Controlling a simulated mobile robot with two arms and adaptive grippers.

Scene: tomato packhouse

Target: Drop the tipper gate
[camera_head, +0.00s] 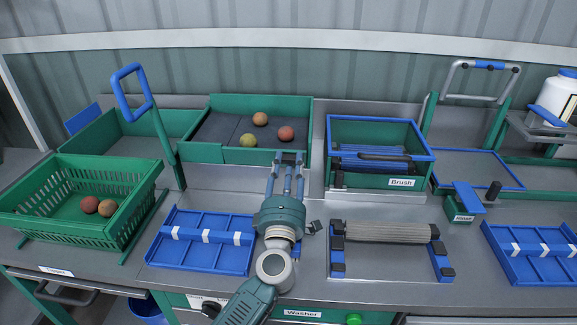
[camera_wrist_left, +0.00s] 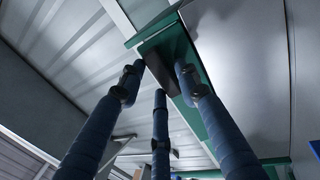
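The green bin (camera_head: 308,115) holds several tomatoes on a dark floor; its green front panel (camera_head: 248,157) may be the gate, but I cannot be sure. My left gripper (camera_head: 288,160) is at the right end of that panel. Its blue fingers are spread, with a small dark green block between or just beyond the tips. In the left wrist view, the fingers (camera_wrist_left: 160,80) stand apart below a green piece with a dark face (camera_wrist_left: 165,55). I cannot tell whether they touch it. My right gripper is not in view.
A green slatted crate (camera_head: 60,225) with two tomatoes stands left, beside a blue-handled lever (camera_head: 135,95). A blue tray (camera_head: 205,240) lies in front. The blue-rimmed brush box (camera_head: 375,122) and a roller (camera_head: 388,232) are to the right.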

